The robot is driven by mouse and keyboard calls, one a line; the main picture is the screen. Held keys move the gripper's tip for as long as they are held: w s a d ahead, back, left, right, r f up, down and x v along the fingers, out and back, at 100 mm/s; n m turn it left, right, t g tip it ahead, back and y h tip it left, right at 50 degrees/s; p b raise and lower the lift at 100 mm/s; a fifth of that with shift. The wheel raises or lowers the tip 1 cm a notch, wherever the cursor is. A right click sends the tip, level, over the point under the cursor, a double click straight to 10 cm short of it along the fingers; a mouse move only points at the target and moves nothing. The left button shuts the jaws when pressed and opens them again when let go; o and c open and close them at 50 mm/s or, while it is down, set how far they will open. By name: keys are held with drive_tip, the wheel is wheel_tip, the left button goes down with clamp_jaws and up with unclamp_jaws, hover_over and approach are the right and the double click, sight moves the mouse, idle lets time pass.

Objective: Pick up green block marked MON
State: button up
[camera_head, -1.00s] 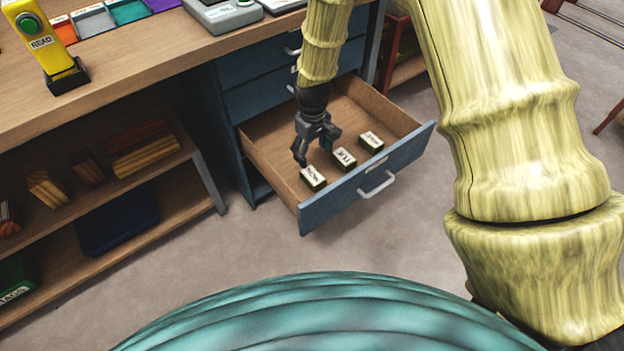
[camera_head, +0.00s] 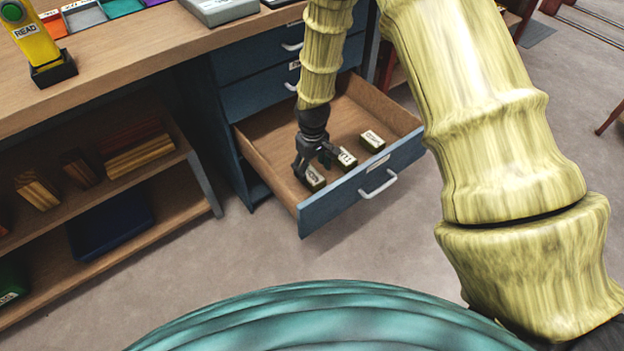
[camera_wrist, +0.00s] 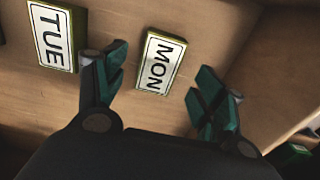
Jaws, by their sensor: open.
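The green block marked MON (camera_wrist: 161,62) lies label up in the open drawer, and its white label reads clearly in the wrist view. In the head view the MON block (camera_head: 314,179) is the nearest block in the drawer, partly covered by my gripper (camera_head: 314,170). In the wrist view my gripper (camera_wrist: 163,98) is open, with one finger to each side of the block's near end. Most of the block shows beyond the fingertips. I see no finger clearly touching it.
The TUE block (camera_wrist: 55,37) lies close to my gripper's left finger in the wrist view. A third block (camera_head: 372,141) lies farther right in the drawer (camera_head: 352,186). The drawer's walls surround the blocks. A workbench (camera_head: 120,62) stands at the left.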

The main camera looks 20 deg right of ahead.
sight(312, 175)
wheel_tip(312, 175, down, 5)
drive_tip(key=shift+w+r+b, duration=0.15)
drive_tip(key=shift+r+b, duration=0.05)
drive_tip(key=shift+b, duration=0.45)
drive_tip(key=c, duration=1.1)
